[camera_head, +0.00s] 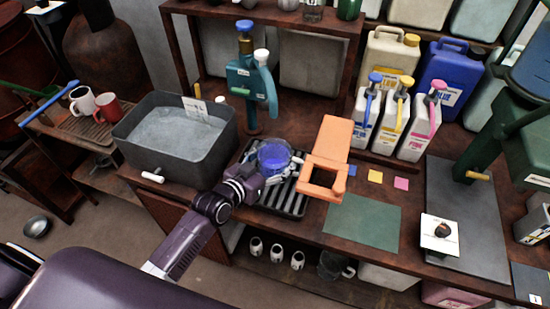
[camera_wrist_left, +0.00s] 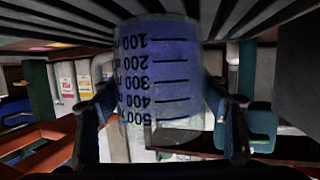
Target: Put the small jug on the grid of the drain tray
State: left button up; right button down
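The small jug (camera_head: 273,155) is clear, with blue liquid in it, and is upright over the drain tray (camera_head: 293,207) in the head view. In the left wrist view the jug (camera_wrist_left: 160,80) shows upside down with black volume marks, its base close to the grid bars (camera_wrist_left: 255,15). I cannot tell whether the base touches the bars. My left gripper (camera_wrist_left: 160,110) has a finger on each side of the jug and is shut on it; it also shows in the head view (camera_head: 268,178). My right gripper is not in view.
An orange stand (camera_head: 330,140) is close to the right of the jug. A teal pump (camera_head: 252,85) rises behind. A grey tub of liquid (camera_head: 180,165) stands left. A green mat (camera_head: 362,225) lies bare on the right. Jugs with coloured pumps (camera_head: 400,115) stand behind it.

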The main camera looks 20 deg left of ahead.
pick_arm(q)
jog(key=o, duration=0.4)
jog(key=shift+c, duration=0.2)
jog(key=shift+r, duration=0.1)
jog(key=v, duration=1.2)
